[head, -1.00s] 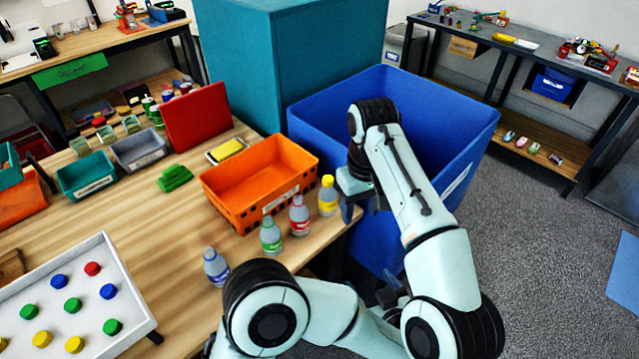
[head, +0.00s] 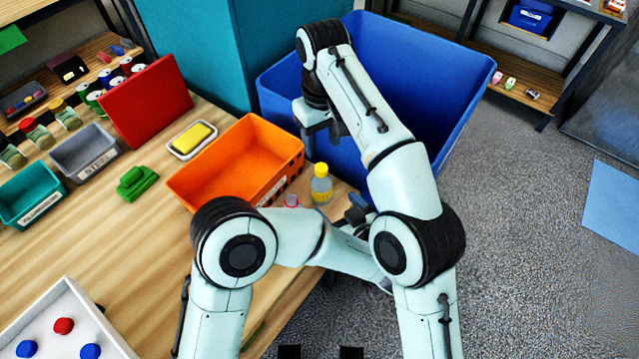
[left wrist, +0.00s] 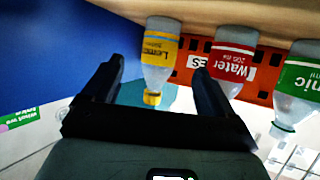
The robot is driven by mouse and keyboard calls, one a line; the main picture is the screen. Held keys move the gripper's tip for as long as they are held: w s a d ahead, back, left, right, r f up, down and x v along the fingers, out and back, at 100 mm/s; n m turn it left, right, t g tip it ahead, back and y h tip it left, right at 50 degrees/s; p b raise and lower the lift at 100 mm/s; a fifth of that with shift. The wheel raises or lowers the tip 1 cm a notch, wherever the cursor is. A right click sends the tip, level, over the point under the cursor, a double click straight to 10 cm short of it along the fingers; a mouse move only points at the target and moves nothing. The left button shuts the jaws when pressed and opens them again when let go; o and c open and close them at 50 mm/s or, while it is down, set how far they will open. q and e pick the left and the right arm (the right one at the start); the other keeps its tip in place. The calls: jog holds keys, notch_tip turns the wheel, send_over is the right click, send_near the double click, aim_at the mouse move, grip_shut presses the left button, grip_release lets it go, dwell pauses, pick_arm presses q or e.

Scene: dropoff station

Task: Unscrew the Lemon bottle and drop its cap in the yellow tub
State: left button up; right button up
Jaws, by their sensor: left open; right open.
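The Lemon bottle (head: 321,190) stands upright with its yellow cap (head: 320,169) on, by the table's right edge. In the left wrist view the Lemon bottle (left wrist: 160,55) appears upside down, in line with the gap between my fingers. My left gripper (head: 356,207) is open and empty, just right of the bottle; its fingers also show in the left wrist view (left wrist: 160,72). I cannot tell whether they touch the bottle. I see no yellow tub.
A red-labelled Water bottle (left wrist: 232,60) and a green-labelled bottle (left wrist: 298,85) stand beside the Lemon bottle. An orange crate (head: 240,160) is close behind it. The large blue bin (head: 440,60) stands beyond the table edge. A yellow block (head: 193,138) lies on a small tray.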

aim_at(318, 186)
pick_arm(q)
jog(key=x, duration=1)
jog(key=shift+w+a, duration=0.25)
jog(key=shift+w, duration=0.1)
pick_arm(e)
jog(key=shift+w, duration=0.1)
